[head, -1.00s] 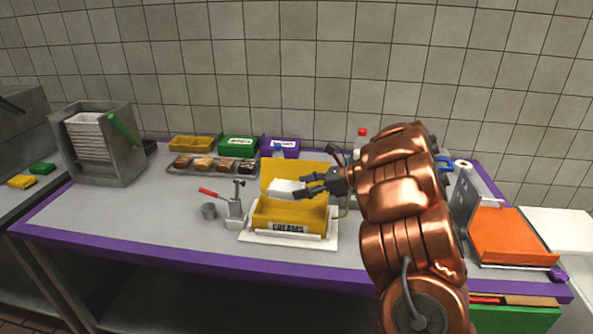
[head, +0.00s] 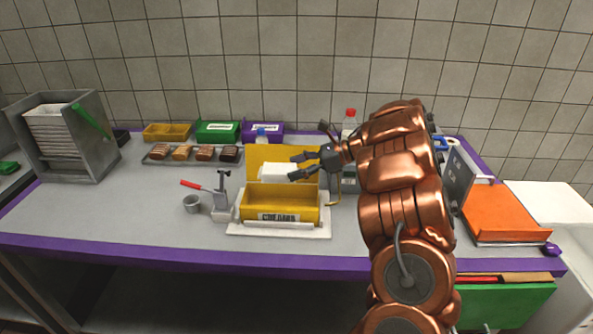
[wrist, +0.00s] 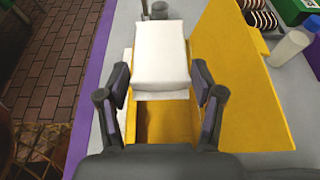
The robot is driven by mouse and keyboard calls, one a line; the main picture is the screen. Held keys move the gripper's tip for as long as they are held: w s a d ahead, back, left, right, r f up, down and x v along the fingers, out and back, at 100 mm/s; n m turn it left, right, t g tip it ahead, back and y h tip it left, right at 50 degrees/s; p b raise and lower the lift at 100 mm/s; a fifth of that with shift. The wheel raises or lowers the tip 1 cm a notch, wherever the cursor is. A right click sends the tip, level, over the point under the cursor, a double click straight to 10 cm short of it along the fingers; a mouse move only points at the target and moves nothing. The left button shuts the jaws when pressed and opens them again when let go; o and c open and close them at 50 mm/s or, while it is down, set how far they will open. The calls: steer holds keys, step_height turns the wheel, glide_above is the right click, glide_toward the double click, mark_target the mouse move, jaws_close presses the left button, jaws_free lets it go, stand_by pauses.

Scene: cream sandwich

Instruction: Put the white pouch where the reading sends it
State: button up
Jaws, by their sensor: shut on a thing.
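The white pouch (head: 274,173) is a pale block held over the open yellow box (head: 262,217), in front of its raised lid. My gripper (head: 294,167) comes from the right and is shut on the pouch. In the wrist view the pouch (wrist: 161,55) lies between and ahead of the two fingers (wrist: 160,80), with the yellow box (wrist: 130,122) open below. The box has a dark front label too blurred to read surely, and stands on a white plate (head: 236,231). No reading is legible.
Yellow (head: 167,132), green (head: 217,131) and purple (head: 262,133) bins stand along the wall, behind a tray of brown items (head: 193,154). The counter's left front is clear.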

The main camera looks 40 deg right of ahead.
steer(key=shift+f+b, duration=0.2)
steer(key=shift+b, duration=0.15)
step_height(320, 180, down, 6)
steer(key=b, duration=0.9)
steer(key=shift+b, duration=1.15)
stand_by(0.4)
steer(key=o, duration=1.3)
